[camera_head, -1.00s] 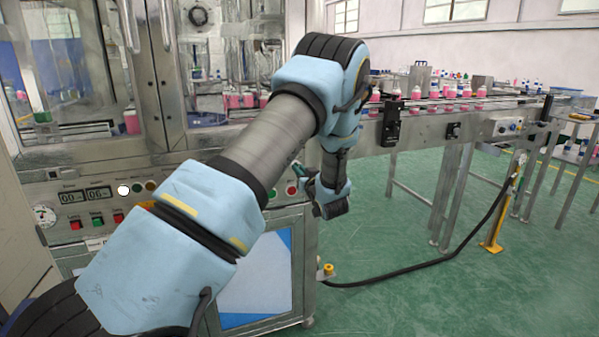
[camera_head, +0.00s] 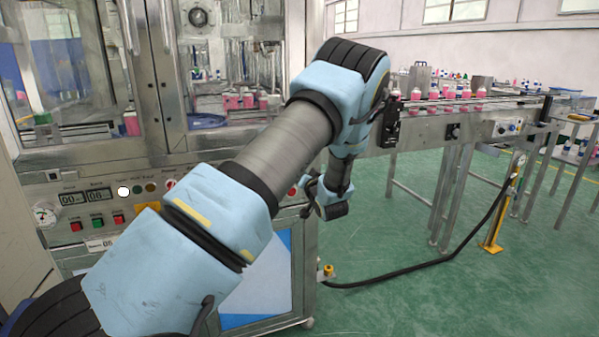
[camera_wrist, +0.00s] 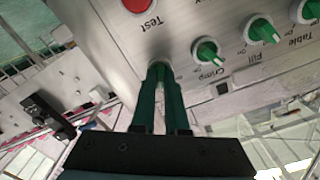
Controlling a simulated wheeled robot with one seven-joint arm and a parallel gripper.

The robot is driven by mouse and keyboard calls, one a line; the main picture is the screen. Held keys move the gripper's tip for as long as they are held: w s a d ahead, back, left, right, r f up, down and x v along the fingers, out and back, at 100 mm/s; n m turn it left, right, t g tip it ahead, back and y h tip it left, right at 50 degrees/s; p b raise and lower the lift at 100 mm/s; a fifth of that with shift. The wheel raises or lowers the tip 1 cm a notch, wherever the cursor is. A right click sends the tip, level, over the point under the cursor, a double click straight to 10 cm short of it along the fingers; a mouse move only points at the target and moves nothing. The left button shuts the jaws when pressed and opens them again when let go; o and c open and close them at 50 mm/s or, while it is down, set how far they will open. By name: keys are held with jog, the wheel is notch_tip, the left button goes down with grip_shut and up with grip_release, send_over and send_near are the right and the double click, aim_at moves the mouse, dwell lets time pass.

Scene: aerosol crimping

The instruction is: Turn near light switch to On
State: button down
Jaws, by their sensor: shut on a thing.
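In the wrist view, my gripper (camera_wrist: 160,72) has its two green fingers close together at the grey control panel (camera_wrist: 180,25). The fingers are shut on a small knob at the panel face. The knob is almost wholly hidden between the fingertips, and its label and setting cannot be read. In the head view, the fingers are hidden behind my arm, beside the machine's front panel (camera_head: 150,215).
The wrist view shows a red Test button (camera_wrist: 139,4) and green-and-white knobs marked Crimp (camera_wrist: 207,50), Fill (camera_wrist: 262,30) and Table (camera_wrist: 308,10) close by. In the head view, a conveyor (camera_head: 460,118) with pink bottles stands to the right; a black hose (camera_head: 420,265) crosses the green floor.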

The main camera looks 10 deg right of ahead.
jog(key=c, duration=0.9)
grip_release()
jog(key=shift+c, duration=0.2)
jog(key=shift+s, duration=0.1)
jog(key=s+d+b, duration=0.1)
jog(key=s+b, duration=0.1)
jog(key=s, duration=0.8)
jog(key=shift+s+d, duration=0.15)
jog(key=shift+s, duration=0.15)
